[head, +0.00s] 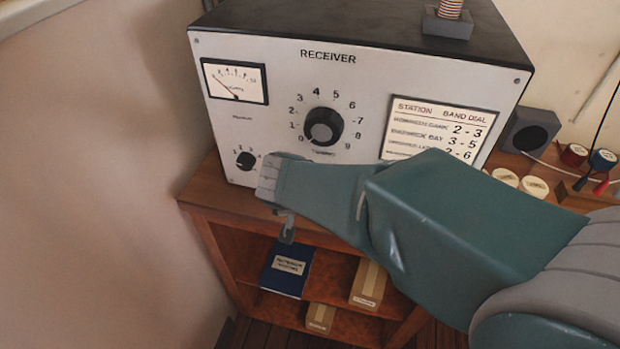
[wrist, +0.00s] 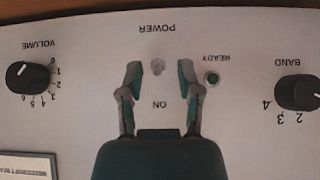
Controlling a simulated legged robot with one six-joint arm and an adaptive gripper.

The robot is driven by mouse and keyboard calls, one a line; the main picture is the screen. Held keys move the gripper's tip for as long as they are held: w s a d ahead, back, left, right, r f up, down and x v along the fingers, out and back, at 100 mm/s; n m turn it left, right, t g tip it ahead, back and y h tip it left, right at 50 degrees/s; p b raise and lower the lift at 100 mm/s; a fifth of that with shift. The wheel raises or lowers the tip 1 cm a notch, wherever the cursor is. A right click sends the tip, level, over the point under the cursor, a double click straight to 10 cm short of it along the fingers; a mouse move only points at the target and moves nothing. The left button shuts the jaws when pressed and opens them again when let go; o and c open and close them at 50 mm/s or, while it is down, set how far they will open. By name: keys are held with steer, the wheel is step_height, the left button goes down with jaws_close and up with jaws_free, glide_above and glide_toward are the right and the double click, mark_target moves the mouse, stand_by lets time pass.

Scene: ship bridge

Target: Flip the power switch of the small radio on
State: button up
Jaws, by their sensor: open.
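The radio is a grey-fronted box marked RECEIVER (head: 255,120) with a dark top, standing on a wooden shelf unit. Its small metal power switch (wrist: 157,66) shows in the wrist view, which sees the panel upside down. The switch sits between the POWER and ON labels; I cannot tell which way its lever is set. My gripper (wrist: 159,82) is open, one fingertip on each side of the switch in the picture, apart from it, with nothing held. In the head view my arm hides the switch; part of my gripper (head: 287,228) shows low at the radio's front.
The band knob (wrist: 297,92) and green ready lamp (wrist: 212,78) lie right of the switch in the wrist view, the volume knob (wrist: 28,77) left. The shelf unit (head: 222,200) holds a blue book (head: 286,270) and small boxes. A wall (head: 90,180) stands at left.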

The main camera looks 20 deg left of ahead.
steer(key=v, duration=1.2)
